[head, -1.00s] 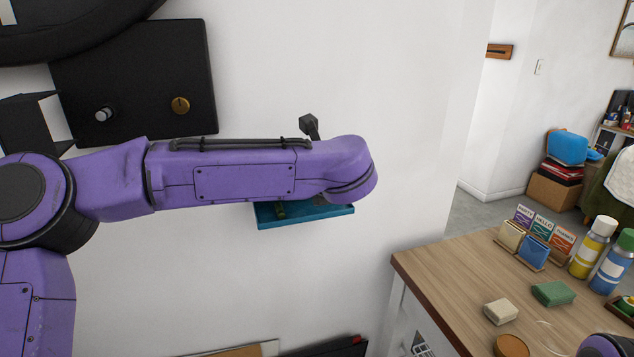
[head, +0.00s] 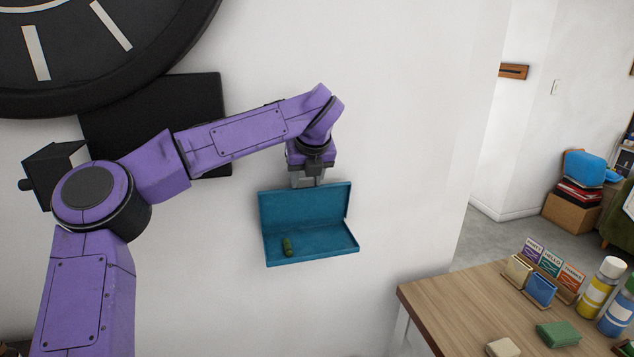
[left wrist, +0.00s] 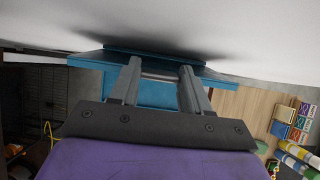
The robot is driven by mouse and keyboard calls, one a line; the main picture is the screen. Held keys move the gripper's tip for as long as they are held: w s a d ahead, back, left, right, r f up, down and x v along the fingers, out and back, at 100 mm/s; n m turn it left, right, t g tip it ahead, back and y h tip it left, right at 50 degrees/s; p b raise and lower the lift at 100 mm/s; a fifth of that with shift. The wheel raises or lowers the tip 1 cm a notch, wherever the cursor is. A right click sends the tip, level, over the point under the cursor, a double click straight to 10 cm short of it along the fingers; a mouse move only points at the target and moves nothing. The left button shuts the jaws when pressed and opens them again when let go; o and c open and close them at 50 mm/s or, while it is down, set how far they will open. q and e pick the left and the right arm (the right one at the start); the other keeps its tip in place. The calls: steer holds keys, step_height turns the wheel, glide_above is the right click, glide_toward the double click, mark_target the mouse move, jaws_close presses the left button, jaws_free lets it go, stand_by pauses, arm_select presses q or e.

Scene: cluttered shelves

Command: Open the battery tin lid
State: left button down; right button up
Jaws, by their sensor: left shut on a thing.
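The teal battery tin (head: 312,248) is at the white wall, its lid (head: 305,207) standing raised at the back, so the tin is open. My left gripper (head: 309,184) reaches down from above and is shut on the lid's top edge. In the left wrist view, the two fingers (left wrist: 160,72) meet the teal lid (left wrist: 154,92), and the exact contact is partly hidden. My right gripper is not in view.
A wooden table (head: 440,310) stands at the right with a green block (head: 558,334), a card rack (head: 545,275) and bottles (head: 599,288). A black wall panel (head: 205,95) and large clock (head: 90,45) are behind my left arm. The wall right of the tin is clear.

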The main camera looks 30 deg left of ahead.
arm_select(q)
steer(key=shift+w+a+r, duration=0.2)
steer(key=shift+w+a, duration=0.2)
steer(key=shift+a, duration=0.05)
steer(key=c, duration=0.7)
jaws_free()
steer(key=shift+o, duration=0.9)
steer(key=shift+a+f, duration=0.1)
steer(key=b+v, duration=0.2)
steer(key=v, duration=0.8)
steer(key=shift+r, duration=0.25)
